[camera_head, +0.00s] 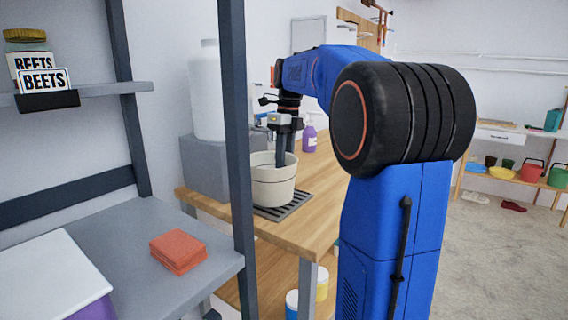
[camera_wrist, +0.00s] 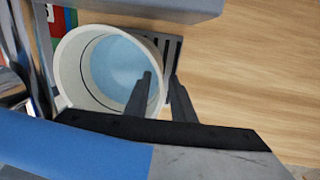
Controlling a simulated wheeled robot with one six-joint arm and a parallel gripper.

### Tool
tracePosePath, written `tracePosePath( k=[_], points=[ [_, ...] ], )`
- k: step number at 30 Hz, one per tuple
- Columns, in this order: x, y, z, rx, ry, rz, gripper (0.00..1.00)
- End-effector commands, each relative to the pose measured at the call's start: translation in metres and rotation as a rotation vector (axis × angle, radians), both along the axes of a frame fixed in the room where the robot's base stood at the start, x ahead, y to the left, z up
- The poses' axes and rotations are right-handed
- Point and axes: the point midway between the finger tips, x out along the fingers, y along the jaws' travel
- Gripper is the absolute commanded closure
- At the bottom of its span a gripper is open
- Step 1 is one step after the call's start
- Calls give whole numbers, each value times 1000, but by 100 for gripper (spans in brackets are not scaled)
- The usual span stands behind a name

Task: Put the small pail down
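The small pail (camera_head: 272,184) is cream-coloured and stands upright over a dark slotted mat on the wooden counter. Its base appears to touch the mat, with no clear gap. In the wrist view the pail (camera_wrist: 68,72) shows a pale blue inside, perhaps liquid. My gripper (camera_head: 286,158) points down at the pail's rim. In the wrist view my gripper (camera_wrist: 160,77) has one finger inside the pail and the other outside, with the wall between them. Whether the fingers press on the wall is not clear.
The slotted mat (camera_head: 288,207) lies on the wooden counter (camera_head: 312,215). A grey block (camera_head: 205,165) with a white jug (camera_head: 207,95) stands behind the pail. A purple bottle (camera_head: 309,137) stands farther back. A grey shelf post (camera_head: 237,150) is in front at left. Counter to the right is clear.

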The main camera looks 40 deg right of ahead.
Motion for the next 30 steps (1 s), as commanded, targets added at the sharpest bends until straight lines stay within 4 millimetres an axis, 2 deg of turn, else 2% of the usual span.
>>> tracePosePath(
  k=[8, 21, 30],
  points=[
    [1, -1, 11, -1, -1, 0, 78],
    [5, -11, 89, -1, -3, 0, 78],
    [5, -14, 119, 0, 0, 0, 78]
  ],
)
